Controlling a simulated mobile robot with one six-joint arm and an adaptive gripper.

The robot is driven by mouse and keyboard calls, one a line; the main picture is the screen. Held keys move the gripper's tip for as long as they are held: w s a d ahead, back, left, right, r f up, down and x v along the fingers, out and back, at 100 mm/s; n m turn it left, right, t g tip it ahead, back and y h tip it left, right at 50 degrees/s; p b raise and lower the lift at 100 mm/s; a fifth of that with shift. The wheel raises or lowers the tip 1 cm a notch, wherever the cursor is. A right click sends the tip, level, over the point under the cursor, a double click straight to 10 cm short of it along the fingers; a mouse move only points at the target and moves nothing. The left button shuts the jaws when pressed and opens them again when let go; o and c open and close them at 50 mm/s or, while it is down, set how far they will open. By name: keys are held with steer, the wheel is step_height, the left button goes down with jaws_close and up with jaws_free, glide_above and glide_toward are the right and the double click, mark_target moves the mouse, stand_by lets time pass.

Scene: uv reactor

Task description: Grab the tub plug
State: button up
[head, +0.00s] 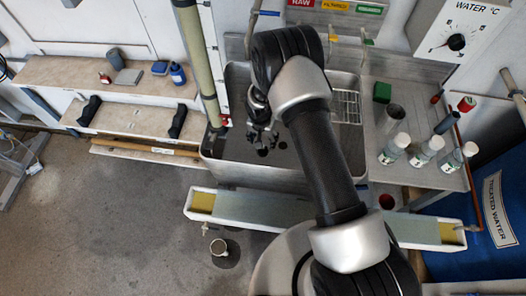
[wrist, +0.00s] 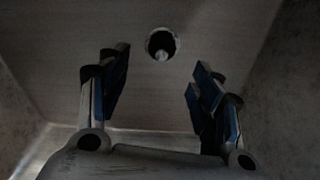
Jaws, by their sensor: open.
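My gripper (head: 262,141) reaches down into the metal tub (head: 250,174), pointing at its floor. In the wrist view my gripper (wrist: 161,68) has its blue-padded fingers spread wide with nothing between them. Ahead of the fingertips, near the top middle, is a dark round spot (wrist: 161,42) with a pale rim and a small pale bit at its lower edge. I cannot tell whether this is the tub plug or an open drain hole. It is apart from the fingers. In the head view a small dark spot (head: 283,145) shows on the tub floor right of my gripper.
The tub walls rise close around my gripper. A wire rack (head: 346,106) is at the tub's right. Bottles (head: 394,147) and a green block (head: 382,92) stand on the right counter. A trough (head: 250,210) runs in front; a mug (head: 219,247) stands on the floor.

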mark_target(263, 149)
steer(key=f+b, duration=0.1)
steer(key=f, duration=0.2)
steer(key=w+f+b, duration=0.1)
steer(key=f, duration=0.4)
steer(key=shift+w+f+b, duration=0.15)
steer(key=shift+f+b, duration=0.15)
steer(key=shift+b, duration=0.1)
steer(key=shift+r, duration=0.1)
steer(key=shift+c, duration=0.3)
steer(key=c, duration=0.9)
